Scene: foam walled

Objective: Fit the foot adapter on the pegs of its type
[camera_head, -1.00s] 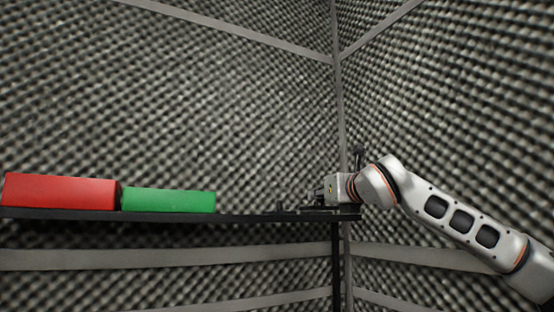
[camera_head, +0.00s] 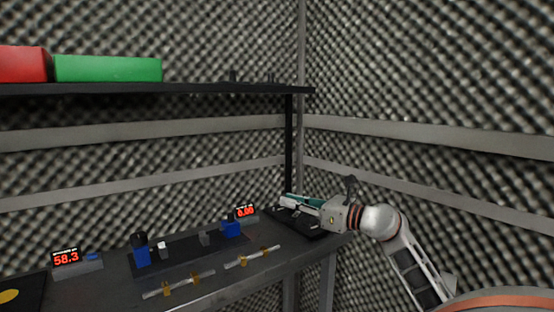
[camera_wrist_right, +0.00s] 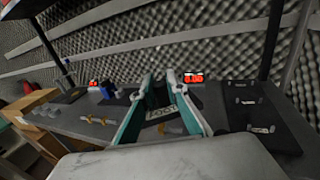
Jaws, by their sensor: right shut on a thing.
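My right gripper (camera_head: 301,203) reaches in from the right, low over the far right end of the dark workbench. In the right wrist view its two teal-and-white fingers (camera_wrist_right: 168,105) are shut on a small dark piece with a pale label (camera_wrist_right: 161,112), which seems to be the foot adapter. Its shape is mostly hidden by the fingers. A black board (camera_wrist_right: 270,108) with several small light pegs or fittings and a pale label lies right of the fingers. In the head view the board (camera_head: 318,233) shows partly, under the gripper. My left gripper is not in view.
A black shelf (camera_head: 200,88) with a red box (camera_head: 22,64) and a green box (camera_head: 108,69) hangs above the bench (camera_head: 215,283). Blue fixtures (camera_head: 141,255), two red-digit displays (camera_head: 66,257) (camera_head: 245,212) and clear rods with brass clips (camera_head: 180,284) occupy the bench. A post stands behind the gripper.

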